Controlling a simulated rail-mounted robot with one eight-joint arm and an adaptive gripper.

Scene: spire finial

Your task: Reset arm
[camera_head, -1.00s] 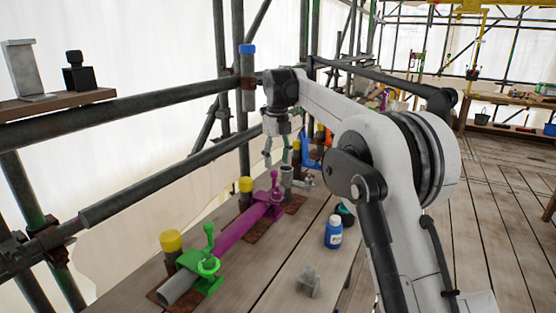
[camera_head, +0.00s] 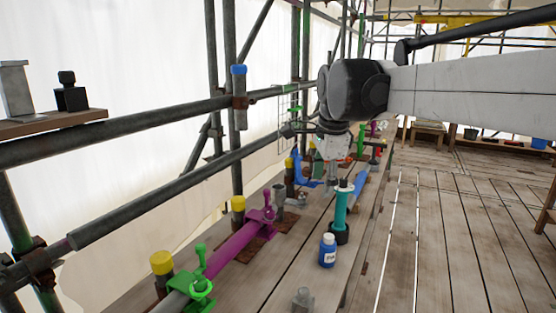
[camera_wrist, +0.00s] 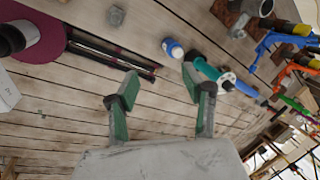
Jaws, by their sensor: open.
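My gripper (camera_head: 332,172) hangs from my arm at the upper middle of the head view, pointing down over the plank bench. In the wrist view my gripper (camera_wrist: 158,92) has its two green-padded fingers spread wide with nothing between them.
A purple tube (camera_head: 232,243) with a green clamp (camera_head: 201,286) lies along the bench's left side, near yellow-capped posts (camera_head: 238,210). Scaffold rails (camera_head: 120,128) run along the left. A grey block (camera_head: 302,299) sits in front. The plank floor at right is clear.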

